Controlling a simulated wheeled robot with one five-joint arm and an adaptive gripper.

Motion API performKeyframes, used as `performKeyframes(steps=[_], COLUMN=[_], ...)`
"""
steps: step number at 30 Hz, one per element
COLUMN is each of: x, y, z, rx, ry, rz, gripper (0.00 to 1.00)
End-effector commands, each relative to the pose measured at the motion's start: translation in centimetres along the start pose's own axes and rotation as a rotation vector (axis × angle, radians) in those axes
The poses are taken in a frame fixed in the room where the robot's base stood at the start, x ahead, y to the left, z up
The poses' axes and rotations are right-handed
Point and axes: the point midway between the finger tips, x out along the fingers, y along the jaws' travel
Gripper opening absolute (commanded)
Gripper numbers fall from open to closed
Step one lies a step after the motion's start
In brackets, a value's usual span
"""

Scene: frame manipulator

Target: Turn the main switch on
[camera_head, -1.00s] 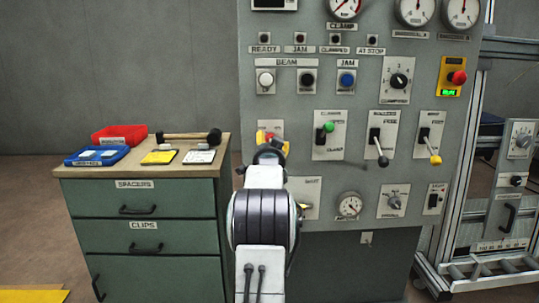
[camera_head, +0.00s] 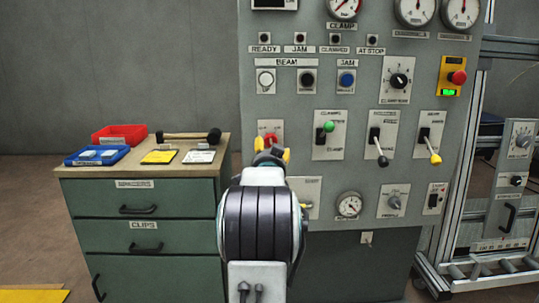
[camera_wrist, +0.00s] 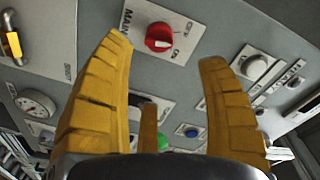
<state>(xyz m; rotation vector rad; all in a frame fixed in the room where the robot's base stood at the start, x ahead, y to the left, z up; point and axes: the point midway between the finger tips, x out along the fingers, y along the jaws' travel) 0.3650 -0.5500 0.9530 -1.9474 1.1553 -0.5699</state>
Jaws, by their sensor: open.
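In the wrist view the knob appears beyond the gap between the fingertips. No contact shows.
Levers with green (camera_head: 328,126), black (camera_head: 383,161) and yellow (camera_head: 435,159) knobs stick out to the right. A white button (camera_head: 265,78) sits above the switch. A drawer cabinet (camera_head: 140,235) with trays and a hammer stands left.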

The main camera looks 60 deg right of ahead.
Motion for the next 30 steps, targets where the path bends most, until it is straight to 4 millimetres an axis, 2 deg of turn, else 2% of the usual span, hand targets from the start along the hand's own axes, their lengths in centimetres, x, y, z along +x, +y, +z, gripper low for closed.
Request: performKeyframes(steps=[5, 8, 11, 14, 24, 30], x=[0.0, 0.2, 1.5, 3.2, 4.5, 4.7], y=[0.1, 1.3, 3.4, 2.5, 0.1, -0.5], z=[0.1, 1.0, 2.5, 1.9, 0.1, -0.3], rx=[0.0, 0.0, 0.0, -0.037, -0.713, -1.142], ry=[0.0, -0.007, -0.013, 0.01, 0.038, 0.04], rz=[0.0, 0.009, 0.017, -0.014, -0.026, -0.016], gripper=[0.68, 0.68, 0.68, 0.68, 0.68, 0.68])
